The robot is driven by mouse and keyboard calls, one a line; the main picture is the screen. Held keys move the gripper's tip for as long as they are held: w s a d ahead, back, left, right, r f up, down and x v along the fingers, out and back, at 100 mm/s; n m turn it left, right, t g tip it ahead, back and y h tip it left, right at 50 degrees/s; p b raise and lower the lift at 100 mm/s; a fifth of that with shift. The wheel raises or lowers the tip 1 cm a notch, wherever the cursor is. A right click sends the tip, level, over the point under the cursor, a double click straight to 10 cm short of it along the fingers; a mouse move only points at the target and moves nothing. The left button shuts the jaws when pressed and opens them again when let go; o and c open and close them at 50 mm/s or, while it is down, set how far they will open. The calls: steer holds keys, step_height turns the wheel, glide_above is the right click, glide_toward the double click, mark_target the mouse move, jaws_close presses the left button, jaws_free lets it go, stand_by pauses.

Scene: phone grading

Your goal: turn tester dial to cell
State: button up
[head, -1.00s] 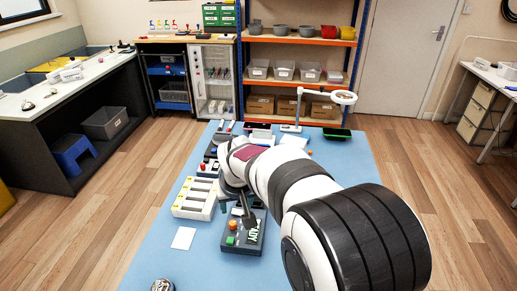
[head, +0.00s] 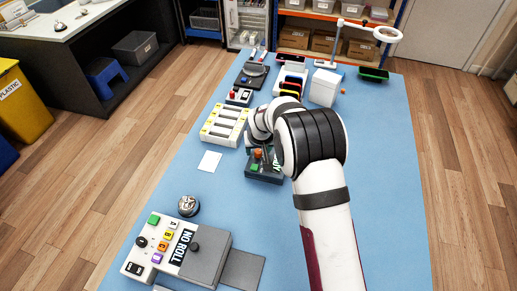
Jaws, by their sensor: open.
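A dark grey box (head: 256,179), which looks like the tester, sits on the blue mat at the middle of the head view. It has an orange-red knob or button (head: 258,154), a green button (head: 254,167) and a lit display (head: 277,161) with partly hidden text. My gripper (head: 266,153) is small and dark here, pointing down at the back part of this box, mostly covered by my white arm. It is open, with nothing seen between its fingers. I cannot tell whether it touches the box. The dial and its setting cannot be made out.
A white slotted rack (head: 225,125) and a white card (head: 209,161) lie left of the box. A grey machine (head: 207,255) reading "NO ROLL" and a round metal item (head: 188,206) are in front. A white box (head: 324,87) stands behind. The mat's right side (head: 385,180) is clear.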

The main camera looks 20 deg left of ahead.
steer(key=shift+c, duration=0.3)
jaws_close()
steer(key=shift+m, duration=0.3)
steer(key=m+h, duration=0.1)
steer(key=m, duration=0.2)
steer(key=shift+a+m+h, duration=0.15)
steer(key=shift+m+h, duration=0.15)
steer(key=m+h, duration=0.1)
steer(key=m, duration=0.3)
steer(key=shift+a+m+h, duration=0.1)
steer(key=shift+m+h, duration=0.2)
steer(key=shift+h, duration=0.1)
steer(key=m, duration=0.2)
steer(key=m+h, duration=0.1)
steer(key=m, duration=0.1)
steer(key=shift+a+g+h, duration=0.1)
steer(key=shift+g+h, duration=0.2)
steer(key=shift+g, duration=0.1)
steer(key=shift+w+m+g+h, duration=0.1)
steer(key=shift+m+g+h, duration=0.35)
steer(key=shift+m, duration=1.45)
steer(key=shift+g, duration=0.25)
